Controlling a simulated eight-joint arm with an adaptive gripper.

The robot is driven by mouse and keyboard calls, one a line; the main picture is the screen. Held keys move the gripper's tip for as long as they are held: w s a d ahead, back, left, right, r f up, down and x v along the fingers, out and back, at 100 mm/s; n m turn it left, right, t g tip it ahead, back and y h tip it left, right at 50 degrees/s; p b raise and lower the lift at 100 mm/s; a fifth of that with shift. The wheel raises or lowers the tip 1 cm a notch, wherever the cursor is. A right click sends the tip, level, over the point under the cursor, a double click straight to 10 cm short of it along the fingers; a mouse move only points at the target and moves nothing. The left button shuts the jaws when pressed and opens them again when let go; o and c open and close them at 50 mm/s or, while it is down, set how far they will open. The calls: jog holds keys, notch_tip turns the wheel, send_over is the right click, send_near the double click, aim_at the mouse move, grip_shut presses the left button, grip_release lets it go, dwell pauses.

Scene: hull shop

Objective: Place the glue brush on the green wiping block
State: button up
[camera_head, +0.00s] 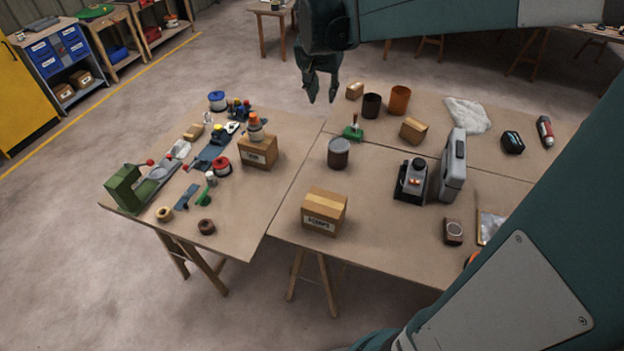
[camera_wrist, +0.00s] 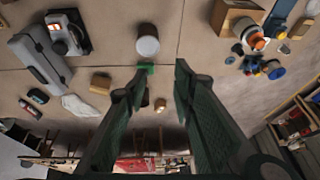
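A small green block (camera_head: 353,134) lies on the right-hand table, near the seam and behind a grey can. A thin upright item with a reddish part, which looks like the glue brush (camera_head: 355,121), stands on or just behind the block; I cannot tell which. My gripper (camera_head: 322,100) hangs open and empty in the air, up and left of the block in the head view. In the wrist view the green block (camera_wrist: 146,68) shows near the tip of the left finger, which partly hides what is around it. The fingers (camera_wrist: 160,72) are spread apart.
The grey can (camera_head: 339,154) stands in front of the block. Dark (camera_head: 371,105) and orange (camera_head: 399,99) pots and a small carton (camera_head: 413,131) stand behind and right. The left table (camera_head: 240,225) is crowded with tools. Bare tabletop lies left of the can.

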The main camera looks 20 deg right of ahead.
jog(key=s+a+f+n+t+y, duration=0.1)
jog(key=s+a+n, duration=0.2)
jog(key=s, duration=0.6)
jog(key=s+a+f+n+t+y, duration=0.1)
jog(key=s+a+n, duration=0.2)
jog(key=s+a, duration=0.4)
jog(key=s+a+f+n+t, duration=0.1)
jog(key=s+a+n, duration=0.2)
jog(key=s+a, duration=0.3)
jog(key=s, duration=0.5)
jog(key=shift+s+f+t+y, duration=0.15)
jog(key=shift+s+t+y, duration=0.15)
jog(key=shift+s+y, duration=0.1)
jog(key=shift+f, duration=0.15)
jog(key=shift+f+b, duration=0.45)
jog(key=shift+b, duration=0.1)
